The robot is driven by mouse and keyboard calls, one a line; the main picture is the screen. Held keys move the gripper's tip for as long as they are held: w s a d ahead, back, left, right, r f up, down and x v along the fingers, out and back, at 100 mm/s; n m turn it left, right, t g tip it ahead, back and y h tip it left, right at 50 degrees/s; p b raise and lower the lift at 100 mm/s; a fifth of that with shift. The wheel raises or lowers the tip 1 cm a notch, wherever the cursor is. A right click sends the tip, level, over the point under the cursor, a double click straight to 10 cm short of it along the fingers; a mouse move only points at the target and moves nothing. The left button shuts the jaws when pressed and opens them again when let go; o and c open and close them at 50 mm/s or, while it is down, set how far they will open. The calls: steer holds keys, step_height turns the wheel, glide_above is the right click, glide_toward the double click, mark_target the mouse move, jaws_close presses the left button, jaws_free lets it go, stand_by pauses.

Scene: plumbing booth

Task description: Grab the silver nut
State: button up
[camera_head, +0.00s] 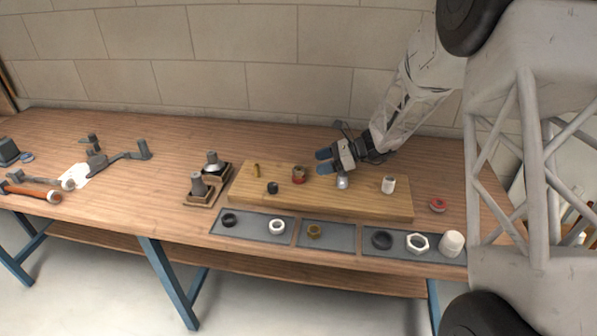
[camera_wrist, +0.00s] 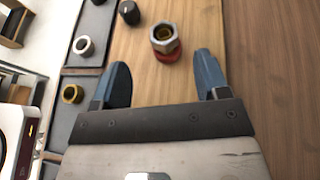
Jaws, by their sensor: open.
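A silver six-sided nut (camera_wrist: 165,38) shows in the wrist view around a brass-coloured centre, above a red base. This fitting (camera_head: 299,174) stands on the wooden board (camera_head: 240,195) in the head view, where it looks brownish with red below. My gripper (camera_head: 322,161) is open and empty, its blue fingers pointing left toward the fitting. In the wrist view the nut lies just beyond the gap between my fingertips (camera_wrist: 162,62), apart from both. A small silver domed piece (camera_head: 342,183) shows just below my gripper in the head view; I cannot tell its kind.
A black piece (camera_head: 272,188), a brass pin (camera_head: 256,170) and a white cylinder (camera_head: 388,185) stand on the board. Grey trays in front hold a white ring (camera_head: 277,226), a brass nut (camera_head: 314,231) and a white nut (camera_head: 417,243). A red ring (camera_head: 438,205) lies right.

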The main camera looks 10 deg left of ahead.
mark_target(294, 169)
steer(key=shift+x, duration=1.25)
steer(key=shift+a, duration=0.1)
steer(key=shift+w+x, duration=0.2)
steer(key=shift+x, duration=2.35)
steer(key=c, duration=1)
steer(key=shift+r, duration=0.1)
